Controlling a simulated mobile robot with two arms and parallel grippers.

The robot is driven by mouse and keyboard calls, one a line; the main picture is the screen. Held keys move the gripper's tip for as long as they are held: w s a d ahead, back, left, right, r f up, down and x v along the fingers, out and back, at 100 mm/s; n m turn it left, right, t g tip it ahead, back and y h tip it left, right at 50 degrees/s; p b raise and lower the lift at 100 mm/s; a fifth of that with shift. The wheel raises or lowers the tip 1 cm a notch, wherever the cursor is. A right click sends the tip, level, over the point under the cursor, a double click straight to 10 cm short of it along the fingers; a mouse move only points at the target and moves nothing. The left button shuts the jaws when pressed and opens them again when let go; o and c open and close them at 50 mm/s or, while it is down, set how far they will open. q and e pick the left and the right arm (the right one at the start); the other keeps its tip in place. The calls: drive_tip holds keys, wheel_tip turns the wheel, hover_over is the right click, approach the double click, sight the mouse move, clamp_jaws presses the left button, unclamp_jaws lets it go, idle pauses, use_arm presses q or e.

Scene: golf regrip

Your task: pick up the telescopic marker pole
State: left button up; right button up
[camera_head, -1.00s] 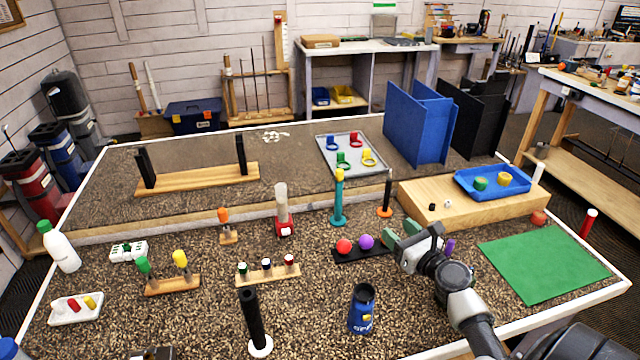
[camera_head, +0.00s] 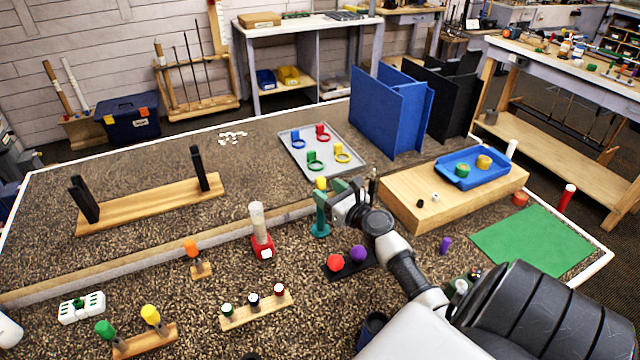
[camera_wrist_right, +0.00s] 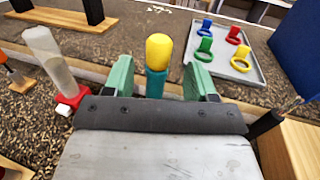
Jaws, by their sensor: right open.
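A teal upright pole with a rounded yellow top (camera_head: 321,183), which I take to be the marker pole, stands on the brown textured table just beyond the middle. My right gripper (camera_head: 334,196) is open at the pole's upper part and hides some of it. In the right wrist view the yellow top (camera_wrist_right: 158,50) shows between the two green fingers (camera_wrist_right: 160,78), with a gap on each side. I cannot tell whether the fingers are level with the pole in depth. My left gripper is not in view.
A red-based clear tube (camera_head: 259,232) stands left of the pole. Red and purple balls (camera_head: 346,258) sit on a black holder in front. A wooden platform (camera_head: 400,204) with a blue tray is on the right. A grey tray (camera_head: 296,165) with coloured rings lies behind.

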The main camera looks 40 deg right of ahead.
drive_tip(key=w, duration=0.4)
drive_tip(key=shift+r+p, duration=0.2)
drive_tip(key=shift+p, duration=0.1)
drive_tip(key=shift+w+f, duration=0.1)
drive_tip(key=shift+w, duration=0.4)
clamp_jaws()
